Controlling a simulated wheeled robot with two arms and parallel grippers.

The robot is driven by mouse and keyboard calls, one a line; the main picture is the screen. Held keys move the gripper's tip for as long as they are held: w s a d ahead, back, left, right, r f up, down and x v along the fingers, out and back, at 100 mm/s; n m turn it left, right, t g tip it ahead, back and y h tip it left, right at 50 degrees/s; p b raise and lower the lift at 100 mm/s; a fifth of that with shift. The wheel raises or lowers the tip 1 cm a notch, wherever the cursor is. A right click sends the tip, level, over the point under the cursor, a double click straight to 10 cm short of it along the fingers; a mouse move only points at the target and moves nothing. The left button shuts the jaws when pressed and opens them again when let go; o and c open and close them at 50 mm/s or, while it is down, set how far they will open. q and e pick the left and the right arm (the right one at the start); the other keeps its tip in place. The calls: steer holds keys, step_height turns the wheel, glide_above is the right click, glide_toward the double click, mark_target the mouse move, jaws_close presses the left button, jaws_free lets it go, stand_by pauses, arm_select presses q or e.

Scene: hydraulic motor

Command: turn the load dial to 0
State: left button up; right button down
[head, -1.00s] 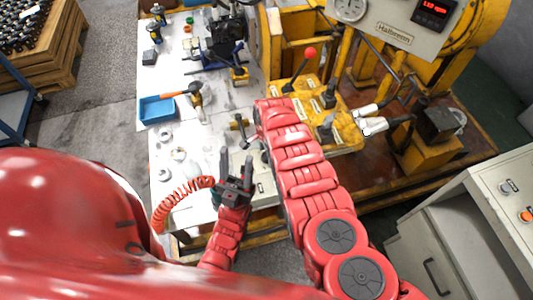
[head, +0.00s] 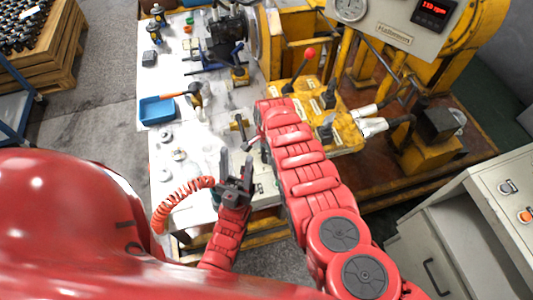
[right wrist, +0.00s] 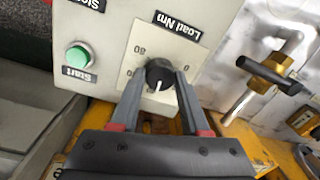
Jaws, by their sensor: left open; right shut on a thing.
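The load dial (right wrist: 159,72) is a black round knob with a white pointer mark, on a pale plate labelled "Load Nm" that appears upside down in the right wrist view. The mark points toward the bottom of that picture, slightly left. The "0" is to the right of the knob, and larger numbers are to its left. My right gripper (right wrist: 161,80) is shut on the knob, one finger on each side. My left gripper (head: 236,164) is open and empty above the table's front.
A green start button (right wrist: 78,56) is left of the dial. A brass-and-black fitting (right wrist: 270,72) lies to its right. The white table (head: 210,115) carries a blue tray (head: 157,111) and tools. The yellow rig with a red-knobbed lever (head: 310,53) is behind my right arm.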

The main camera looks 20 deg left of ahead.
steer(key=n, duration=0.6)
steer(key=shift+f+b, duration=0.15)
steer(key=shift+b, duration=0.15)
steer(key=n+b, duration=0.1)
steer(key=n, duration=0.1)
steer(key=shift+n, duration=0.4)
steer(key=n+b, duration=0.2)
steer(key=shift+w+n+g, duration=0.15)
steer(key=shift+n+g, duration=0.15)
steer(key=n+b, duration=0.9)
steer(key=b, duration=0.1)
steer(key=shift+a+f+n, duration=0.1)
steer(key=shift+n, duration=0.2)
steer(key=shift+n+b, duration=1)
steer(key=shift+b, duration=0.15)
steer(key=shift+r, duration=0.2)
steer(key=shift+c, duration=1.9)
jaws_free()
